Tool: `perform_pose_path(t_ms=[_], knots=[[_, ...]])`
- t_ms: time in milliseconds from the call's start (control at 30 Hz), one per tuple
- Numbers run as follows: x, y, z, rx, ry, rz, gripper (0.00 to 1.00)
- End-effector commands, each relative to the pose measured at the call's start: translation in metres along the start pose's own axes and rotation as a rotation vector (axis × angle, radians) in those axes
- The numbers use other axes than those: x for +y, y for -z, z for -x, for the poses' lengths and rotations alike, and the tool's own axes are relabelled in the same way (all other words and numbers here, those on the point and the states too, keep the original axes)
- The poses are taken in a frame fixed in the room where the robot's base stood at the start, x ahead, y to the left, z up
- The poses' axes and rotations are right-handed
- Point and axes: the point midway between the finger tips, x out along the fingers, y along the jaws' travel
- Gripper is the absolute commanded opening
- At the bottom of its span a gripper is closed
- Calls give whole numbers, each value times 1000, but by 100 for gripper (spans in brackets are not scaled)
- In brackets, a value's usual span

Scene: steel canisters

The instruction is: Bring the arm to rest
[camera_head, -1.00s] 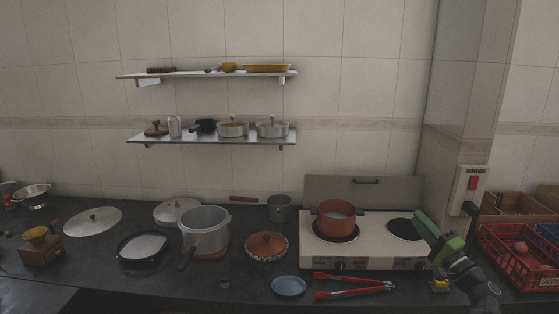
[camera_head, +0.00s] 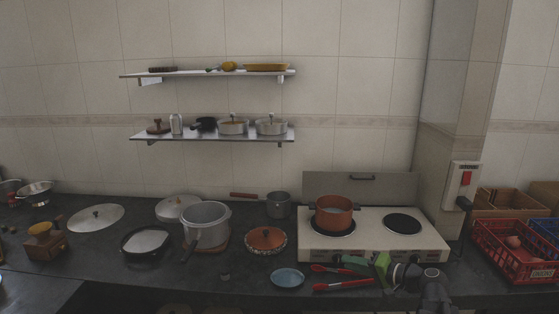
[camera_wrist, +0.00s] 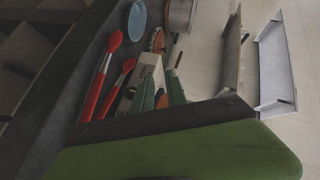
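My gripper (camera_head: 352,260) is green, with teal fingers. In the head view it is low at the front right, before the front edge of the stove, with its fingers pointing left. In the wrist view my gripper (camera_wrist: 160,88) shows two teal fingers with a gap between them and nothing held there. A steel canister (camera_head: 176,124) stands upright on the lower wall shelf, far from my gripper.
An orange pot (camera_head: 334,213) sits on the stove (camera_head: 375,246). A red crate (camera_head: 508,262) stands at the right. Pans and lids cover much of the counter's left.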

Motion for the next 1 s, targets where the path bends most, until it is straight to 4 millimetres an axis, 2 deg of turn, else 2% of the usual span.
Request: perform_pose_path(t_ms=[33,133,200,300,433,600,633,700,1000], knots=[[11,-30,-18,-93,-83,32,18],[45,-94,-40,-299,-309,111,18],[68,-125,-42,-409,-461,162,18],[92,-154,-35,-523,-652,225,18],[113,-175,-18,-621,-867,299,18],[124,-185,4,-689,-1112,384,18],[140,-189,-1,-685,-1103,377,18],[155,-194,-6,-683,-1099,375,18],[198,-208,-19,-681,-1096,374,18]])
